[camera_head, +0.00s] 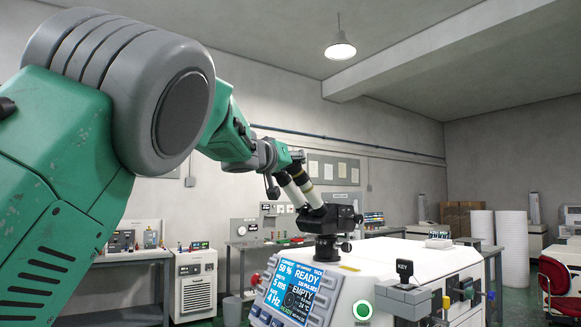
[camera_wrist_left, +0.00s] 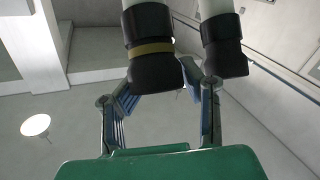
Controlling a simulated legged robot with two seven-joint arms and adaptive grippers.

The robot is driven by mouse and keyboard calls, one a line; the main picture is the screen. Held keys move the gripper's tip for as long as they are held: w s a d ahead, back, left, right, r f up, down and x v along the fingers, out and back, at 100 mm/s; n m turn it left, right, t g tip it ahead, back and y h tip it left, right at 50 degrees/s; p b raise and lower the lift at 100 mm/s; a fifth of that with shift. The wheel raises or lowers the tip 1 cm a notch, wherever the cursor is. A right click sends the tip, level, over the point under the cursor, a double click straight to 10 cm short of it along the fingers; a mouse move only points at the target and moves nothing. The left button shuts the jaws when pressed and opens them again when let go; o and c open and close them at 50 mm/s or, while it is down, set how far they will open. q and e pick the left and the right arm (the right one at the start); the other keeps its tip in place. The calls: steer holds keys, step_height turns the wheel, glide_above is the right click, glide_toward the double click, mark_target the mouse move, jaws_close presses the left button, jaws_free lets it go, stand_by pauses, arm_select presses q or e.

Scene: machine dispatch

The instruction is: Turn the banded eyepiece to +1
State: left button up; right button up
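The banded eyepiece (camera_wrist_left: 150,48) is a black cup with a yellow band on a white tube, at the upper middle of the left wrist view. A plain black eyepiece (camera_wrist_left: 223,48) is to its right. Both tubes rise from the dark microscope head (camera_head: 330,217) on the white machine in the head view. My left gripper (camera_wrist_left: 160,80) has its fingers spread, with the tips near the banded eyepiece's end, one on each side. I cannot tell whether they touch it. Any scale marks are too small to read. My right gripper is out of view.
The white machine (camera_head: 408,257) carries a blue screen (camera_head: 295,290), a green button (camera_head: 362,309) and a KEY block (camera_head: 404,270). The plain eyepiece is close beside the right finger. Benches and a grey cabinet (camera_head: 195,283) stand behind.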

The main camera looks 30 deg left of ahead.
arm_select(q)
steer(key=shift+a+f, duration=0.45)
steer(key=shift+f, duration=0.05)
jaws_close()
steer(key=shift+d+y, duration=0.3)
steer(key=shift+d, duration=0.4)
steer(key=shift+a+f, duration=0.15)
steer(key=shift+a, duration=0.2)
steer(key=shift+d, duration=0.2)
steer(key=shift+a, duration=0.1)
steer(key=o, duration=0.8)
jaws_free()
steer(key=shift+c, duration=0.2)
steer(key=shift+s+r, duration=0.25)
